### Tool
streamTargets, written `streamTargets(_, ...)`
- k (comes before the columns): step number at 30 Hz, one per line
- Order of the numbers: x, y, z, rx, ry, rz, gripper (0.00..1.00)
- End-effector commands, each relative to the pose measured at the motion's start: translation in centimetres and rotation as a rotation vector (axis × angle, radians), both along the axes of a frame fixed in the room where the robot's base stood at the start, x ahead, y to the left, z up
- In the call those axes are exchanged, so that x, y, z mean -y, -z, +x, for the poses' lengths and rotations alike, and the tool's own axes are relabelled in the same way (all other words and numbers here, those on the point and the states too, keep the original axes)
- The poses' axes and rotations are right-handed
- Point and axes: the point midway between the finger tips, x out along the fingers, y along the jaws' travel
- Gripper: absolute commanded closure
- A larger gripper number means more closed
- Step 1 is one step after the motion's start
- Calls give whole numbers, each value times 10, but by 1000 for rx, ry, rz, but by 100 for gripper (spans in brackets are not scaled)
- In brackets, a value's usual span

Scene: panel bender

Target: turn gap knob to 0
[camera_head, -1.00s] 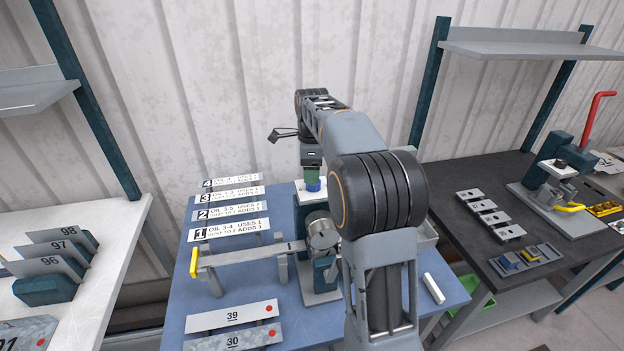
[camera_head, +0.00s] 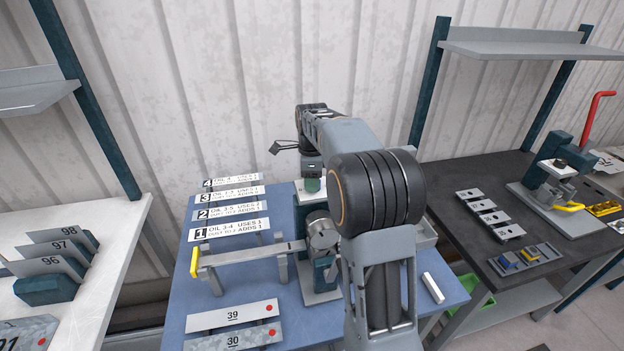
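The panel bender stands on the blue table (camera_head: 180,310), with a round metal part (camera_head: 321,232), a dark teal body and a long grey bar ending in a yellow grip (camera_head: 194,262). Its pale top plate (camera_head: 311,198) is partly visible. My gripper (camera_head: 313,188) points down onto this plate, with a green part showing at its lower end. The gap knob cannot be made out; the spot under my gripper is covered. The fingers are too small and hidden to tell whether they are open or shut. My arm hides the bender's right side.
Numbered instruction strips (camera_head: 229,230) lie at the table's back left. Plates marked 39 (camera_head: 232,316) and 30 lie in front. A white block (camera_head: 433,288) lies at the right. A dark bench (camera_head: 480,245) with a red-levered press stands further right, and a white bench with numbered plates at left.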

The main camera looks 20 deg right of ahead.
Motion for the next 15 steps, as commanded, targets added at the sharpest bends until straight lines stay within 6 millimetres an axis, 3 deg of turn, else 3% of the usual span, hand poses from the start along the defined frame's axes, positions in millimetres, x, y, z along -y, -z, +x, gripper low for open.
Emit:
streamTargets(6,0,0,0,1,0,0,80)
streamTargets(15,0,0,0,2,-47,-1,80)
